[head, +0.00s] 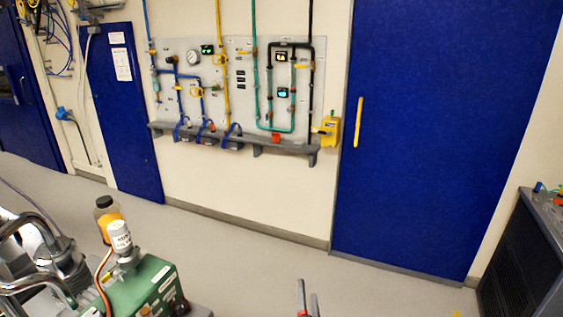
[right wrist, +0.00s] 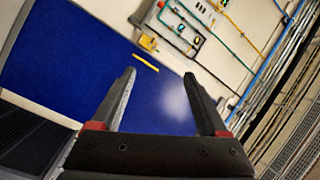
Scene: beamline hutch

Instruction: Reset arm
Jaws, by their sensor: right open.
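My right gripper (head: 308,299) shows at the bottom edge of the head view, only its fingertips in sight, in front of bare floor. In the right wrist view the same gripper (right wrist: 160,90) has its two dark fingers spread apart, with nothing between them but the blue door and wall behind. The gripper touches nothing that I can see. My left gripper does not show in either view.
A blue door (head: 440,130) with a yellow handle (head: 358,122) stands ahead. A pipe panel (head: 235,85) hangs above a grey shelf (head: 240,140). A green pump (head: 140,290) is at lower left, a dark cabinet (head: 525,260) at right. The floor (head: 250,260) between is clear.

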